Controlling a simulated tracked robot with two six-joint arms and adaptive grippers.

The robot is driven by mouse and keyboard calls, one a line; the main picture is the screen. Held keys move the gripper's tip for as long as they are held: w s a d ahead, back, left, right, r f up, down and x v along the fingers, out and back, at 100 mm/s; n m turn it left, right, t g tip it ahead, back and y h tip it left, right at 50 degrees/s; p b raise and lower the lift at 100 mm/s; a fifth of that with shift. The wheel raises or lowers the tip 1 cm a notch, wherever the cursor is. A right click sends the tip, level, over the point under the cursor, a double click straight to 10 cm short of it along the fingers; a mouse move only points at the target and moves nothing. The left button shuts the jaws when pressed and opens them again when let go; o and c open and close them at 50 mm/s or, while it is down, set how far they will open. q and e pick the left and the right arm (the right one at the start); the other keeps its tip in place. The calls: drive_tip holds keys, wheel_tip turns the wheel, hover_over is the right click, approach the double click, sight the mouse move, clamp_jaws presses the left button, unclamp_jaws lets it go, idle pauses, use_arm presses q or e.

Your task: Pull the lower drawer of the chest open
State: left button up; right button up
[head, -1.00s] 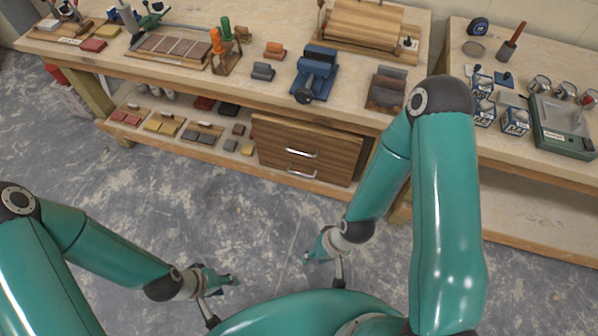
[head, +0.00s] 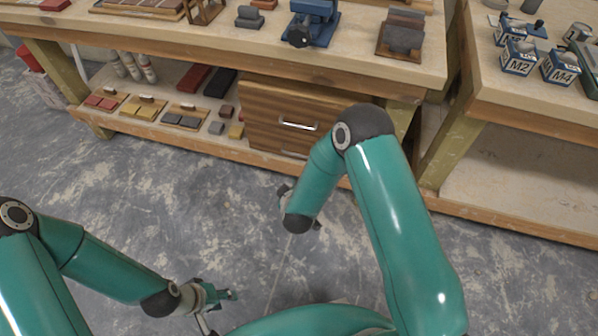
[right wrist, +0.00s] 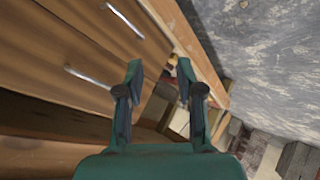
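The brown wooden chest (head: 270,105) stands on the low shelf under the workbench, with two drawers that look shut. In the head view its upper bar handle (head: 298,126) shows, while my right arm partly covers the lower drawer (head: 262,143). In the right wrist view the chest is tilted; the lower drawer's handle (right wrist: 122,20) lies nearer the floor side, the upper handle (right wrist: 88,77) farther from it. My right gripper (right wrist: 160,70) is open and empty, apart from both handles. My left gripper (head: 228,295) is over the floor, far from the chest; its fingers are too small to judge.
The shelf's front edge (head: 180,142) runs below the chest. Several coloured blocks on boards (head: 150,108) lie to its left. A workbench leg (head: 405,118) stands to its right. The floor (head: 190,180) in front is clear.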

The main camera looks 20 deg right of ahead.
drive_tip(key=w+f+n+t+h+b, duration=0.2)
drive_tip(key=w+f+h+b, duration=0.15)
drive_tip(key=f+b, duration=0.25)
drive_tip(key=n+t+h+b, duration=0.2)
drive_tip(key=n+h+b, duration=0.15)
drive_tip(key=b, duration=1.25)
approach(298, 155)
drive_tip(key=f+x, duration=0.1)
drive_tip(key=x, duration=0.8)
use_arm(q)
wheel_tip(298, 155, down, 25)
use_arm(e)
drive_tip(key=shift+w+d, duration=0.25)
drive_tip(key=shift+w, duration=0.35)
drive_tip(key=shift+c, duration=0.3)
clamp_jaws()
